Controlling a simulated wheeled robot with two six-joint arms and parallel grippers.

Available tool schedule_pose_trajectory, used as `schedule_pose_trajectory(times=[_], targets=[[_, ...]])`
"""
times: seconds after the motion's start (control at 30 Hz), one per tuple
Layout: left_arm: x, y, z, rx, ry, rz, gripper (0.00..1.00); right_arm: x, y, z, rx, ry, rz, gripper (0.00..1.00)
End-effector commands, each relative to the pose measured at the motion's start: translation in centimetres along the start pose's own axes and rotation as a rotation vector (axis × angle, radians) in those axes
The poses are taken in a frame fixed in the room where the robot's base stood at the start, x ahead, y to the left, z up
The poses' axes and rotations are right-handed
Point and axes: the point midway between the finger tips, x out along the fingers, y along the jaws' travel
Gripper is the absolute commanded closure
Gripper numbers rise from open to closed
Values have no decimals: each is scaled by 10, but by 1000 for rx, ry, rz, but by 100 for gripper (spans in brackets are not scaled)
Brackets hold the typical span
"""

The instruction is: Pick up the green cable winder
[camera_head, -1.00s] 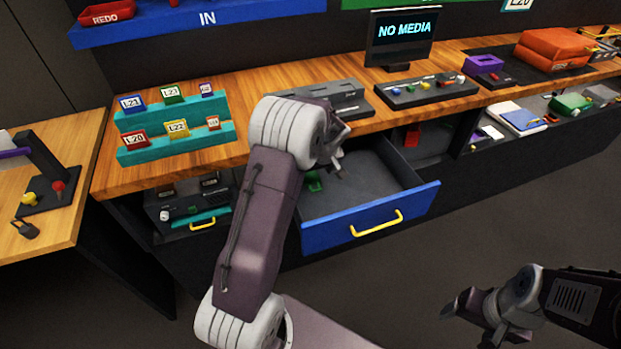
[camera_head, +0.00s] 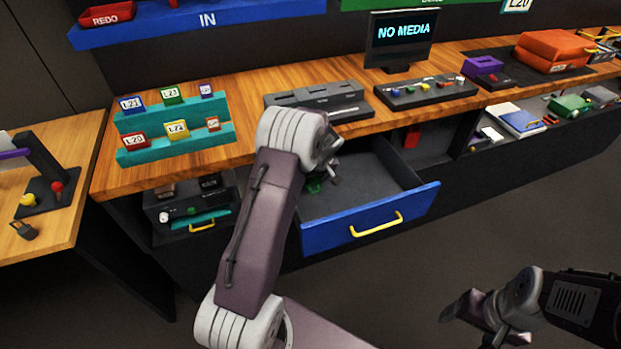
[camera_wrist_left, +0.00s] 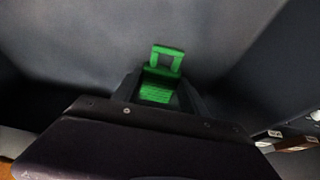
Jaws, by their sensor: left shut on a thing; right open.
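The green cable winder (camera_wrist_left: 166,58) is in the left wrist view, with an open square loop at its far end and a ribbed part nearer my gripper. In the head view a small green part of it (camera_head: 314,186) shows inside the open blue drawer (camera_head: 345,235). My left gripper (camera_wrist_left: 158,92) is shut on the winder, its fingers on either side of the ribbed part. In the head view my left gripper (camera_head: 328,174) is low in the drawer and my wrist hides part of the winder. My right gripper (camera_head: 462,312) is open and empty, away from the furniture.
The drawer's walls surround my left gripper, and its yellow handle (camera_head: 376,223) faces out. The wooden counter (camera_head: 245,100) above holds a teal label stand (camera_head: 175,150), a grey panel (camera_head: 320,97) and a control panel (camera_head: 425,92). The floor by my right gripper is clear.

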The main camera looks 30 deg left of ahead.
Motion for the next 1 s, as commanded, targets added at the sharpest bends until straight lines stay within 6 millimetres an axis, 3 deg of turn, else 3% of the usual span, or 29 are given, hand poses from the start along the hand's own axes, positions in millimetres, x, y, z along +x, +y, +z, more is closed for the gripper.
schedule_pose_trajectory(times=[0.17, 0.33, 0.7, 1.0], targets=[[-11, 0, -5, -2, 2, 2, 97, -3, 0, 0, 0, 0, 0, 24], [-42, 1, -18, -2, 4, 3, 97, -10, 0, -1, 0, 0, 0, 24], [-112, 55, 28, 4, 2, 4, 97, -11, 0, -1, 0, 0, 0, 24], [-137, 72, 43, 0, 0, 0, 97, -13, 0, -1, 0, 0, 0, 24]])
